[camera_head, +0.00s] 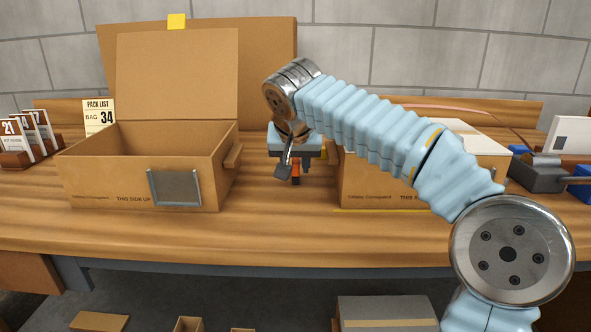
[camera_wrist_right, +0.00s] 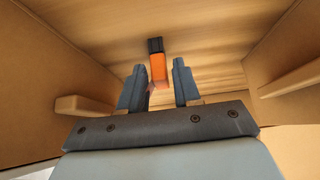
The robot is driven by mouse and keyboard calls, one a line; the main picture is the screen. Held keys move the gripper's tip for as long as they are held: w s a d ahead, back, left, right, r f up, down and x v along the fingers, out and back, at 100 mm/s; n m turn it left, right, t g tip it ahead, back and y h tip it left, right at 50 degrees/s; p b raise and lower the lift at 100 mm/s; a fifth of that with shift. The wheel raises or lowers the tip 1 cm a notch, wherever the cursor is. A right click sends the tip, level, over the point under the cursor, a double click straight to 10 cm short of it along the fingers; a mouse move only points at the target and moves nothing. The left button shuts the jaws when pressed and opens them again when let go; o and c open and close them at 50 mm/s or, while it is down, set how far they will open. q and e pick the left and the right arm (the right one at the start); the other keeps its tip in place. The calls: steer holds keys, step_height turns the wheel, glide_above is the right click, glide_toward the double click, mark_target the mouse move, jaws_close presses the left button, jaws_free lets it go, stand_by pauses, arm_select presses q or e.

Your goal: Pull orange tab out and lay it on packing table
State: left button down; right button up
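The orange tab (camera_head: 296,168), with a black end, is in the gap between the two cardboard boxes. In the right wrist view the orange tab (camera_wrist_right: 158,66) appears to lie on the wooden packing table (camera_wrist_right: 205,72). My right gripper (camera_head: 289,166) reaches down into that gap. In the wrist view the right gripper (camera_wrist_right: 158,80) has its fingers apart, with the tab seen between and beyond them; I see nothing gripped. Their exact distance from the tab is hard to tell. My left gripper is not in view.
An open cardboard box (camera_head: 100,190) with a raised lid stands left of the gap; another box (camera_head: 365,190) stands right, partly behind my arm. Their side ledges narrow the gap. A pack list card (camera_head: 99,116) stands at left. The table front (camera_head: 270,235) is clear.

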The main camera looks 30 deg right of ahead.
mark_target(295, 163)
jaws_close()
steer(key=shift+r, duration=0.15)
steer(key=shift+r+p, duration=0.55)
steer(key=shift+r, duration=0.8)
steer(key=shift+r, duration=0.1)
steer(key=shift+r, duration=2.15)
